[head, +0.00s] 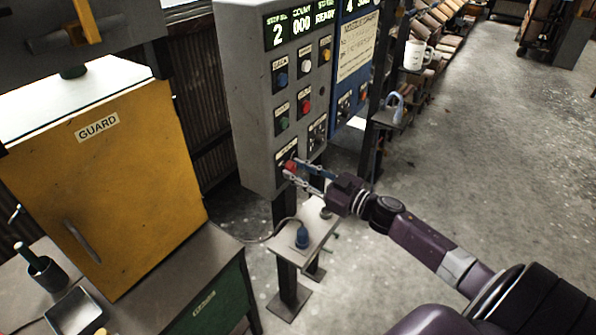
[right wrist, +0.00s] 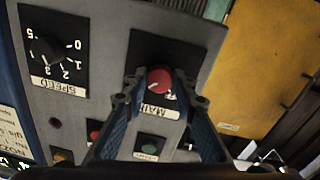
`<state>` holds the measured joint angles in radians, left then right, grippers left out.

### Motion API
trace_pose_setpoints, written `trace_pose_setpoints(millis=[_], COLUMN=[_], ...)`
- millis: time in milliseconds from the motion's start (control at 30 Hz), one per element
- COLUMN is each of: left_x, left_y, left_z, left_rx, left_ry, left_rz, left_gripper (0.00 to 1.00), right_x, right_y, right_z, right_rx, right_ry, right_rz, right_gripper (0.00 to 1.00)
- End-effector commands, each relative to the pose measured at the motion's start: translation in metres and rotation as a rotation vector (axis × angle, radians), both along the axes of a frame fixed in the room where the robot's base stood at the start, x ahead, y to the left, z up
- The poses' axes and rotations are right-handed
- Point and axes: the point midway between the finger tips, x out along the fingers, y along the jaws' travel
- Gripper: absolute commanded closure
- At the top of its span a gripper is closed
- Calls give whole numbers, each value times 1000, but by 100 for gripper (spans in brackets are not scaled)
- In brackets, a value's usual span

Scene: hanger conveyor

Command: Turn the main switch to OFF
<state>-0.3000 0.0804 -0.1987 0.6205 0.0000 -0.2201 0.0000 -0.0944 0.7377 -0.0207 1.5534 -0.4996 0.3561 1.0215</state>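The main switch is a red knob (head: 290,166) on a black plate at the bottom of the grey control box (head: 243,110). The red knob (right wrist: 160,79) also shows in the right wrist view, above an upside-down "MAIN" label (right wrist: 157,108). My right gripper (head: 298,175) reaches the knob from the right. In the right wrist view its two fingertips (right wrist: 157,88) stand on either side of the knob, spread apart. A gap shows at the left finger; contact at the right one is unclear. The knob's exact setting is hard to read. My left gripper is out of view.
A speed dial (right wrist: 48,49) and several push buttons sit close to the switch. A small shelf (head: 318,228) with a blue plug (head: 302,237) is below the box. The yellow guard (head: 110,190) stands left; open floor lies right.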

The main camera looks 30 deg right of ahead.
Motion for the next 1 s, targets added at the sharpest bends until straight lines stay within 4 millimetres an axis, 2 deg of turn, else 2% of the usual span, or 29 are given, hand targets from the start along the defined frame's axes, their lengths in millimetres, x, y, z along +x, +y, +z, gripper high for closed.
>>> trace_pose_setpoints(millis=[33,133,567,1000], left_x=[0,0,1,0], left_y=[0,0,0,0], left_z=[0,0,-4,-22], left_rx=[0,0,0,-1], left_ry=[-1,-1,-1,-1], left_rz=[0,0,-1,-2], left_gripper=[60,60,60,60], right_x=[0,0,0,0], right_y=[0,0,0,-1], right_z=[0,0,-1,-3], right_rx=[0,0,-87,-436], right_ry=[0,0,-36,-181], right_rz=[0,0,0,0], right_gripper=[88,99,99,99])
